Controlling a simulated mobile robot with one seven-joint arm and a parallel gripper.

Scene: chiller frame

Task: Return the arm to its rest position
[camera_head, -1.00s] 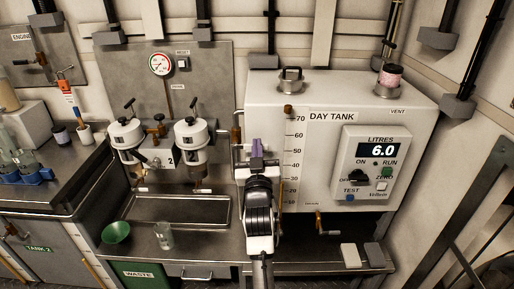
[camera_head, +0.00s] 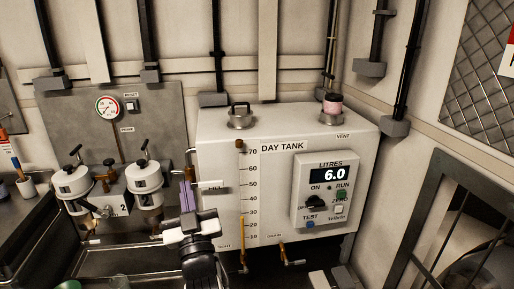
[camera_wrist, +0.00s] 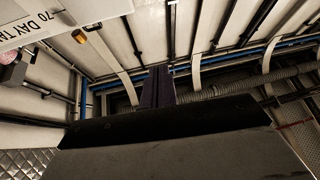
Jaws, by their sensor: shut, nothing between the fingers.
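My gripper (camera_head: 187,197) stands upright in the head view, in front of the left edge of the white day tank (camera_head: 270,150). Its purple fingers are together with nothing between them. In the wrist view the closed fingers (camera_wrist: 158,88) point up toward the wall and ceiling pipes. A corner of the day tank (camera_wrist: 60,15) shows at the top left of that view. My arm's links below the gripper run off the bottom of the head view.
The control box (camera_head: 325,190) on the tank reads 6.0 litres. Two white filter housings (camera_head: 143,188) stand left of my gripper. A pressure gauge (camera_head: 107,106) is on the back panel. A dark metal frame (camera_head: 415,230) stands at the right.

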